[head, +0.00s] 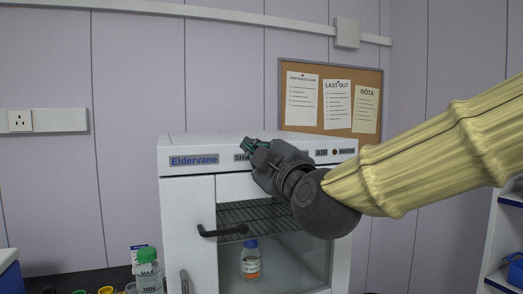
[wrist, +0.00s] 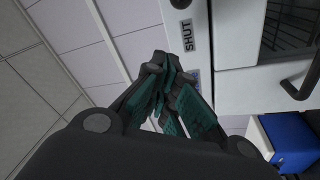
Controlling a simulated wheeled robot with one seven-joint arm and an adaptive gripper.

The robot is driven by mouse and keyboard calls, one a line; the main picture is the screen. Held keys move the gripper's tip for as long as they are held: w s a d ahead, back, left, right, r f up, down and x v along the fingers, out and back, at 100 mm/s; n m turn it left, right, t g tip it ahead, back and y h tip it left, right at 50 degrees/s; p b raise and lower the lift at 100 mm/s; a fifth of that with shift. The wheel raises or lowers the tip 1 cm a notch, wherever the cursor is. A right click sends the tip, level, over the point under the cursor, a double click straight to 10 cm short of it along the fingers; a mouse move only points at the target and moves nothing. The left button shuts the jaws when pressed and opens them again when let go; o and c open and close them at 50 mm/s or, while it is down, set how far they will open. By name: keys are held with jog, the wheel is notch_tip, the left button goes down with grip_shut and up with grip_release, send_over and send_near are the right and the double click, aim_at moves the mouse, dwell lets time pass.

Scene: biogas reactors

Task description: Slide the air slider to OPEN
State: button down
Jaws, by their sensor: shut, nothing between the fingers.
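The air slider belongs to the front panel of the white Eldervane cabinet (head: 190,185). In the head view my gripper covers the middle of that panel, with part of a label beginning "SH" and the end of another label showing beside it. In the wrist view the SHUT label (wrist: 187,36) is clear, and a dark knob (wrist: 180,3), which looks like the slider's, is cut by the top edge beside it. My gripper (head: 252,146) is shut and empty in front of the panel. Its fingertips (wrist: 166,66) are near the SHUT label, apart from the knob.
The cabinet has a dark door handle (head: 223,231), a wire shelf (head: 250,214) and an orange-labelled bottle (head: 250,262) inside. A green-capped bottle (head: 148,268) stands at left. A noticeboard (head: 372,84) hangs behind. A blue box (wrist: 288,138) shows in the wrist view.

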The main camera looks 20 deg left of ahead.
jog(key=w+a+f+p, duration=0.1)
jog(key=w+p, duration=0.2)
jog(key=w, duration=0.3)
jog(key=shift+w, duration=0.25)
dwell(0.3)
dwell(0.3)
